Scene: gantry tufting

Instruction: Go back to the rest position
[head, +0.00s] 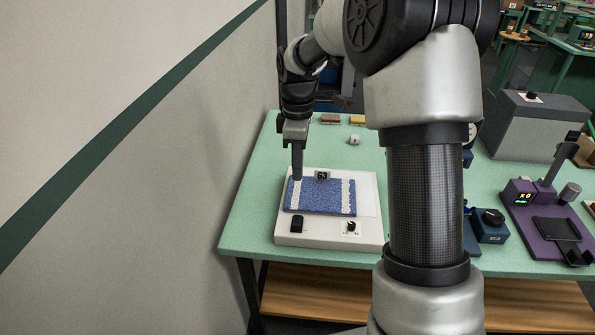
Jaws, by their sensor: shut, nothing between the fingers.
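My gripper (297,172) points down over the far left part of a blue and white tufted mat (325,197). It is shut and holds nothing. Its tip is near the left white stripe of the mat; I cannot tell whether it touches. My arm hides the middle of the table.
The green table (250,215) stands beside a wall on the left. Small blocks (331,117) and a white cube (354,139) lie behind the machine. A blue device (488,226), a purple device (548,225) and a grey box (538,125) stand to the right.

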